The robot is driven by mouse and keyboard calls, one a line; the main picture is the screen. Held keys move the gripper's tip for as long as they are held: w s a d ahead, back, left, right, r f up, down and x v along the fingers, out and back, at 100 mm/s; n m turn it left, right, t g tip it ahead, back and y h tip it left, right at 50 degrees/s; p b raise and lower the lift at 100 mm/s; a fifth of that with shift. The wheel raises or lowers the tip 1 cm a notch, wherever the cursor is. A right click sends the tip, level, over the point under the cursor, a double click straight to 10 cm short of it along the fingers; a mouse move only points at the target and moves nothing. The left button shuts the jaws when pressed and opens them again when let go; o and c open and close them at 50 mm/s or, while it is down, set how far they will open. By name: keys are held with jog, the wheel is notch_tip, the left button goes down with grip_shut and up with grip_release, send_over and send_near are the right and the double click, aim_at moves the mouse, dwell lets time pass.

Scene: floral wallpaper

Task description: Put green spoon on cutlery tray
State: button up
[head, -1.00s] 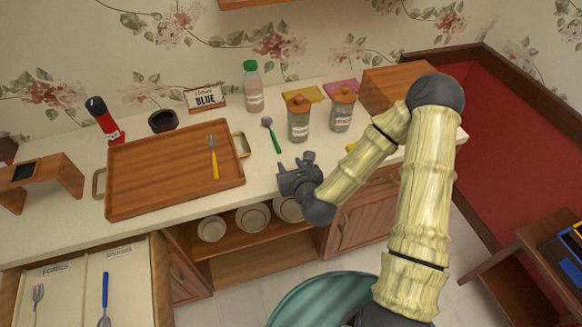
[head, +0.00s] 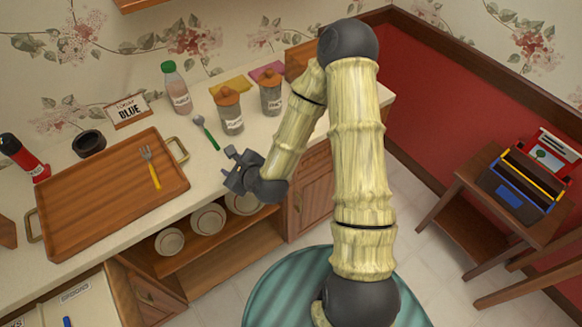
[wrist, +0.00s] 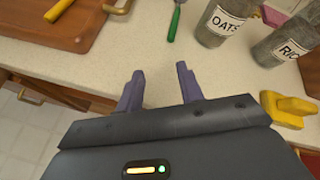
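The green spoon (head: 212,139) lies on the counter, its grey bowl toward the wall and its green handle toward the front edge. The handle also shows at the top of the wrist view (wrist: 174,22). My gripper (head: 230,166) is near the counter's front edge, short of the handle and apart from it. In the wrist view its two fingers (wrist: 160,85) are spread with nothing between them. The cutlery tray (head: 92,312) is in the open drawer at the lower left, mostly cut off; one label and a blue handle tip (head: 67,322) show.
A wooden tray (head: 100,190) with a yellow-handled fork (head: 150,168) lies left of the spoon. Labelled jars (head: 229,112) (head: 270,94) and a green-capped bottle (head: 176,88) stand behind. A yellow object (wrist: 285,108) is right of my gripper. Plates (head: 208,218) sit on the shelf below.

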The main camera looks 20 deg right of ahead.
jog(key=n, duration=0.2)
jog(key=n+g, duration=0.1)
jog(key=shift+s+d+r, duration=0.1)
jog(key=shift+s+d, duration=0.2)
jog(key=s+d+r+n+g+h, duration=0.2)
jog(key=s+d+r+n, duration=0.3)
jog(key=n, duration=0.6)
jog(key=s+d+r+n+g+h, duration=0.2)
jog(key=s+d+r+n+g, duration=0.3)
jog(key=s+n, duration=0.4)
jog(key=d+r+n, duration=0.1)
jog(key=d+n, duration=0.1)
jog(key=n, duration=0.1)
jog(key=shift+s+d+r, duration=0.15)
jog(key=shift+s+d, duration=0.1)
jog(key=c, duration=0.6)
jog(key=shift+o, duration=0.2)
